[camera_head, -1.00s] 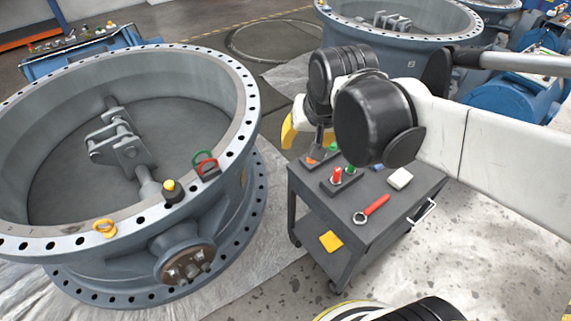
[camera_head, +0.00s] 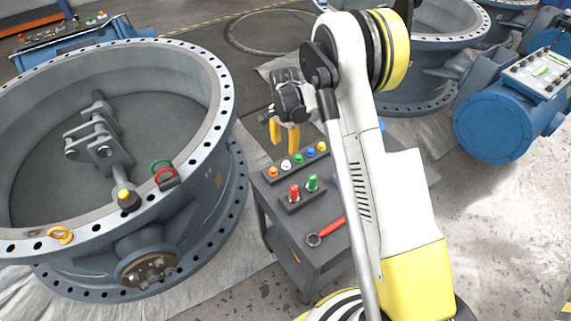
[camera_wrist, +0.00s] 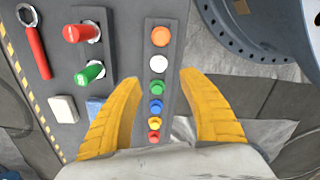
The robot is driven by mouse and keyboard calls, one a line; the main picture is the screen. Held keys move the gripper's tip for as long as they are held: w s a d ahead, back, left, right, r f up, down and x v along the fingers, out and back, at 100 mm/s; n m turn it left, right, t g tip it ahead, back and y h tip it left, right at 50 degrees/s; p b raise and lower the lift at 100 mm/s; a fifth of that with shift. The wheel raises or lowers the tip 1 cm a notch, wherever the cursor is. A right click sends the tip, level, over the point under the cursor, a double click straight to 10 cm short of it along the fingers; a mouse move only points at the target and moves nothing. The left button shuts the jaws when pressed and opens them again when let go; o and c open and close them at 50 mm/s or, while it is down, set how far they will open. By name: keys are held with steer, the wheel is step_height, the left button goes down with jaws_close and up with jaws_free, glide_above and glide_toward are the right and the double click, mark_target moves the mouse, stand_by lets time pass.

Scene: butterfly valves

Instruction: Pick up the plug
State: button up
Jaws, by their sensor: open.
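A red plug (camera_head: 294,192) and a green plug (camera_head: 312,183) stand in a dark holder on the cart. The wrist view shows the red plug (camera_wrist: 82,33) and green plug (camera_wrist: 90,73) to the left of my fingers. The pictures do not tell which one is meant by the plug. My gripper (camera_head: 284,138) is open and empty above the cart's far left part. In the wrist view my gripper (camera_wrist: 160,82) has its yellow fingers spread either side of a strip of coloured buttons (camera_wrist: 158,64), apart from both plugs.
The dark cart (camera_head: 325,255) also carries a red wrench (camera_head: 325,232) and a white block (camera_wrist: 63,108). A large valve (camera_head: 215,150) stands left of the cart, with rings and a yellow-topped piece on its rim. My arm hides the cart's right part.

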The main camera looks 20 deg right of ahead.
steer(key=b, duration=0.2)
glide_above(286, 163)
step_height(286, 163, down, 5)
steer(key=shift+w+a+f, duration=0.1)
steer(key=shift+a+f, duration=0.05)
steer(key=f+b, duration=0.1)
steer(key=f, duration=0.2)
steer(key=f+b, duration=0.1)
steer(key=f, duration=0.1)
steer(key=shift+d+f+b, duration=0.1)
steer(key=shift+d+b, duration=0.15)
steer(key=shift+b, duration=0.05)
steer(key=c, duration=0.9)
